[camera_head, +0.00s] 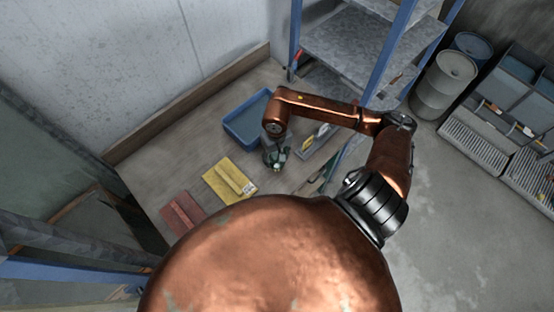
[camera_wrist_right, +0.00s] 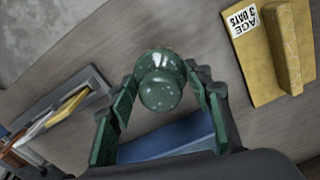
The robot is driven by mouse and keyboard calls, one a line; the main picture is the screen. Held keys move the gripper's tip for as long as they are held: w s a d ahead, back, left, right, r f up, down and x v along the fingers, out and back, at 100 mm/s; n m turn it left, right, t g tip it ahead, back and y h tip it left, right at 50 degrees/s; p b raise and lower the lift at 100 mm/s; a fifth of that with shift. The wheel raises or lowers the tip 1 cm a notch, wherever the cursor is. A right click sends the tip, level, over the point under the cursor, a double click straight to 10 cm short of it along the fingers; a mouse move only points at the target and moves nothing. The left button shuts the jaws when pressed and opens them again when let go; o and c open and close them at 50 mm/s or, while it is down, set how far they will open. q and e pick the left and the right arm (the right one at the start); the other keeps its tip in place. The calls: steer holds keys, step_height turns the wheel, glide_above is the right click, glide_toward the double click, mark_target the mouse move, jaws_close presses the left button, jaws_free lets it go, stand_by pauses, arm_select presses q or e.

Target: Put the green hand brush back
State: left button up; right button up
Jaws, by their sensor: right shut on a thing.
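My right gripper (camera_head: 276,157) is over the wooden bench, just in front of the blue tray (camera_head: 232,133). In the right wrist view, my right gripper (camera_wrist_right: 165,100) is shut on a dark green, white-speckled thing with a rounded knob end, which I take to be the green hand brush (camera_wrist_right: 160,88). It is seen nearly end-on, so its bristles are hidden. The blue tray also shows behind the fingers in the wrist view (camera_wrist_right: 170,138). I cannot tell whether the brush touches the bench. My left gripper is not in view.
A grey tray of tools (camera_wrist_right: 70,108) is close to the gripper. A blue-framed shelf (camera_head: 345,40) stands at the back right.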

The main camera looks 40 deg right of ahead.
step_height(320, 180, down, 3)
steer(key=shift+w+p, duration=0.1)
steer(key=shift+p, duration=0.55)
steer(key=shift+f, duration=0.1)
steer(key=shift+f, duration=0.1)
steer(key=shift+f+b, duration=0.1)
steer(key=shift+b, duration=0.2)
steer(key=o, duration=1.1)
steer(key=shift+r+p, duration=0.35)
steer(key=shift+p, duration=0.05)
step_height(320, 180, up, 10)
steer(key=b, duration=0.3)
steer(key=shift+r, duration=0.9)
